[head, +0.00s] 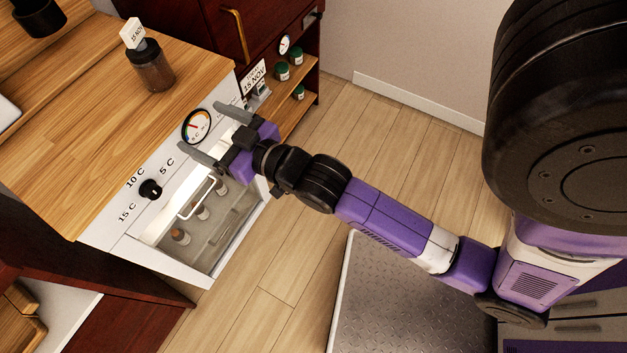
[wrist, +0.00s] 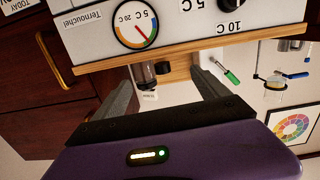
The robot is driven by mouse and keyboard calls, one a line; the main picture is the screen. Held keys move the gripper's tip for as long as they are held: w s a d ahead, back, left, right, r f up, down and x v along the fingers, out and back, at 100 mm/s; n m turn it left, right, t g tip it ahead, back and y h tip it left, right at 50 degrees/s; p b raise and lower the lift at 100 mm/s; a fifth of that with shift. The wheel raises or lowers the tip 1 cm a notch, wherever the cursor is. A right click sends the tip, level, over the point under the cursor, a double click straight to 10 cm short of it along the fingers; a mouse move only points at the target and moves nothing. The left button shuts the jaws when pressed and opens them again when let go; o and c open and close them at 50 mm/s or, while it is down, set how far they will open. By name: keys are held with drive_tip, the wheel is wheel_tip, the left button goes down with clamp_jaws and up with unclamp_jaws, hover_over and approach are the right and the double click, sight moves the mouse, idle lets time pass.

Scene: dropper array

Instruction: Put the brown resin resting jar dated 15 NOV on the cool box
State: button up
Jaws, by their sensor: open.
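A brown jar (head: 152,66) with a dark top stands upright on the wooden top (head: 95,110) of the white-fronted cool box (head: 112,222). A white tag (head: 133,34) on it appears to read 15 NOV. My gripper (head: 208,128) is open and empty in front of the box's dial, apart from the jar. In the wrist view, which is upside down, the jar (wrist: 144,76) shows beyond the open fingers (wrist: 160,78); its small tag (wrist: 150,96) is too small to read there.
The box has a dial (head: 197,126), a knob (head: 150,189) and a handled glass door (head: 196,198) with several small jars behind it. A sign, TODAY 15 NOV (head: 254,78), stands by a shelf with green-lidded jars (head: 282,71). The wooden top around the jar is mostly clear.

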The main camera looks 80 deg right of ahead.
drive_tip(key=s+a+n+y, duration=0.1)
drive_tip(key=s+a, duration=0.3)
drive_tip(key=s, duration=0.4)
drive_tip(key=s+a+f+n+g+y, duration=0.1)
drive_tip(key=s+a+y, duration=0.1)
drive_tip(key=s+a, duration=0.3)
drive_tip(key=s+a+n+y, duration=0.1)
drive_tip(key=s+a, duration=0.3)
drive_tip(key=s, duration=0.6)
drive_tip(key=shift+s+a+f+g+y, duration=0.3)
drive_tip(key=shift+f+y, duration=0.05)
drive_tip(key=shift+y, duration=0.15)
wheel_tip(320, 180, up, 3)
drive_tip(key=p, duration=0.3)
